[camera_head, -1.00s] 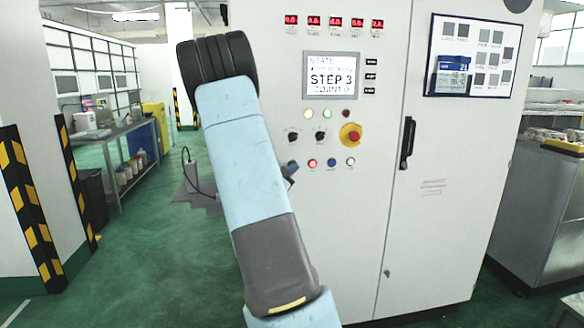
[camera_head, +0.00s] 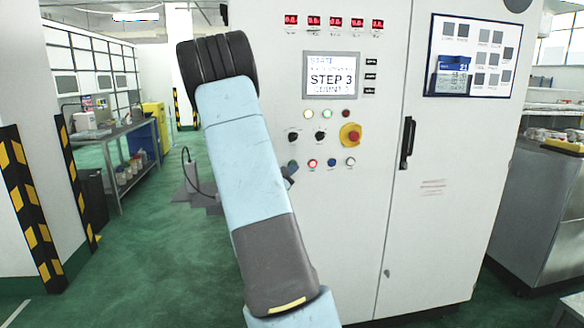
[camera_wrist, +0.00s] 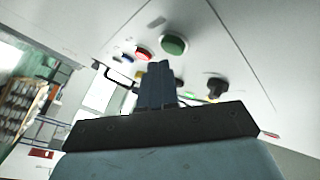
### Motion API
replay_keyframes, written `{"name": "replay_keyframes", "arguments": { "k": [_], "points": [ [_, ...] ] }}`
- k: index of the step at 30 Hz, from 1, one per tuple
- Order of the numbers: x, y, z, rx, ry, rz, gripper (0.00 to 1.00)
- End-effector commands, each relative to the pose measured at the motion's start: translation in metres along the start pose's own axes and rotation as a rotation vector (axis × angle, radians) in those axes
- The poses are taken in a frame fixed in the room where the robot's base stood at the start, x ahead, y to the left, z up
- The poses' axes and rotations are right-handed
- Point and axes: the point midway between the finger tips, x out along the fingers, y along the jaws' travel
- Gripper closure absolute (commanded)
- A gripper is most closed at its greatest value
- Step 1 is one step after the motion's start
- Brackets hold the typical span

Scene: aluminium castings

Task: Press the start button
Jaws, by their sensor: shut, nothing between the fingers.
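The control cabinet (camera_head: 340,220) stands in front of me with a lower row of coloured push buttons. The green button (camera_wrist: 173,45), likely the start button, shows large in the wrist view, just beyond my fingertips; no label is readable. My gripper (camera_wrist: 158,66) is shut and empty, pointing at the panel. Whether it touches the green button cannot be told. In the head view my arm hides most of my gripper; a dark part shows beside the green button (camera_head: 293,165). The red button (camera_wrist: 143,54) and blue button (camera_wrist: 127,59) sit beside the green one.
A red and yellow emergency stop (camera_head: 350,135) and black knobs (camera_head: 320,136) sit above the button row. The display (camera_head: 331,76) reads STEP 3. A door handle (camera_head: 407,142) stands out at the right. Green floor (camera_head: 150,250) is clear at the left.

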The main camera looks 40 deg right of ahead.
Motion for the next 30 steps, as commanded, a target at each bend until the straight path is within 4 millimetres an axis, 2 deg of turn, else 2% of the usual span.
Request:
{"name": "replay_keyframes", "arguments": {
  "k": [30],
  "points": [
    [0.0062, -0.0048, 0.0029, 0.0, 0.0, 0.0, 1.0]
  ]
}}
